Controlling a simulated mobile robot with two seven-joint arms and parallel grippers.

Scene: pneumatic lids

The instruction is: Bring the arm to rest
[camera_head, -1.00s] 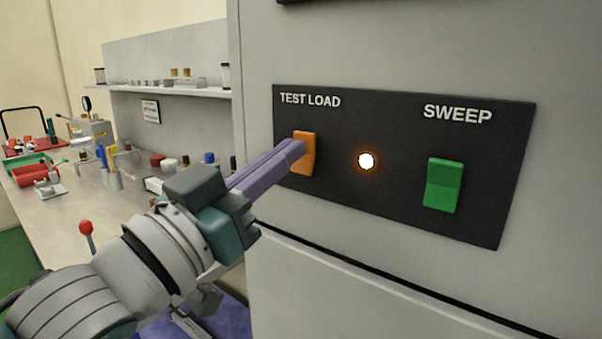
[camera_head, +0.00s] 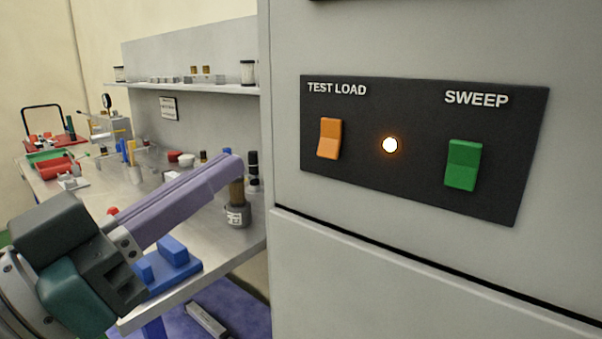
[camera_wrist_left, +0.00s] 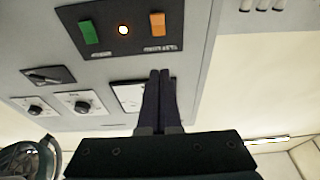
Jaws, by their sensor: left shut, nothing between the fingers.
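My left gripper (camera_head: 232,168) is shut and empty, with its purple fingers together. In the head view it is left of the grey cabinet (camera_head: 420,265), apart from the black switch panel (camera_head: 420,190). The panel holds an orange TEST LOAD rocker (camera_head: 329,138), a lit lamp (camera_head: 390,145) and a green SWEEP rocker (camera_head: 463,164). In the left wrist view the shut fingers (camera_wrist_left: 160,75) point toward the cabinet face, with the orange rocker (camera_wrist_left: 157,24), lamp (camera_wrist_left: 123,30) and green rocker (camera_wrist_left: 88,32) beyond them. My right gripper is not in view.
A workbench (camera_head: 222,262) runs along the left, behind my arm. It carries a red tray (camera_head: 56,166), a blue block fixture (camera_head: 165,265), a dark-topped jar (camera_head: 237,214) and several small parts. A shelf (camera_head: 190,88) is above it. The cabinet edge is close to the fingertips.

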